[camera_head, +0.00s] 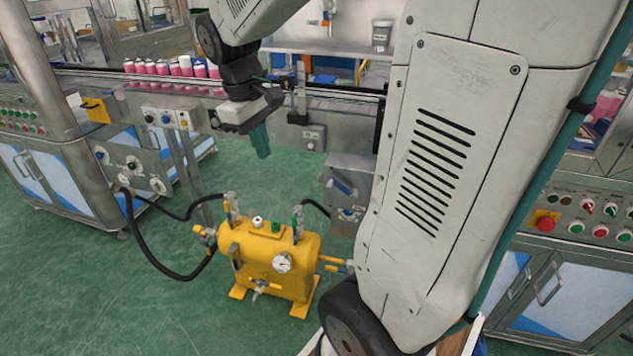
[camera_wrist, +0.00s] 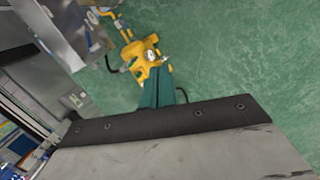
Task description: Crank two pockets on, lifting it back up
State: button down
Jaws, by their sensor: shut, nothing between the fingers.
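My gripper (camera_head: 261,140) hangs in front of the conveyor in the head view, its teal fingers pointing down and shut with nothing between them. In the wrist view the fingers (camera_wrist: 158,88) show against the green floor and the yellow tank. I cannot make out a crank for certain in either view. A grey box (camera_head: 349,190) with a blue lever-like part stands below the conveyor, right of and below my gripper. Pink cans with white tops (camera_head: 163,70) stand in a row on the conveyor (camera_head: 105,73), left of my gripper.
A yellow tank (camera_head: 270,262) with a gauge, valves and black hoses stands on the floor below my gripper. Control cabinets stand at the left (camera_head: 55,185) and right (camera_head: 580,270). Green floor (camera_head: 100,300) is open at the front left.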

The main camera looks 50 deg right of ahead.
jog(key=w+d+f+n+g, duration=0.1)
jog(key=w+d+f, duration=0.4)
jog(key=d+f, duration=0.5)
jog(key=w+d+f+n+g, duration=0.2)
jog(key=w+d+f, duration=0.3)
jog(key=d+f, duration=0.45)
jog(key=s+d+f, duration=0.4)
jog(key=s+f, duration=0.1)
jog(key=s, duration=0.1)
jog(key=shift+s+r, duration=0.1)
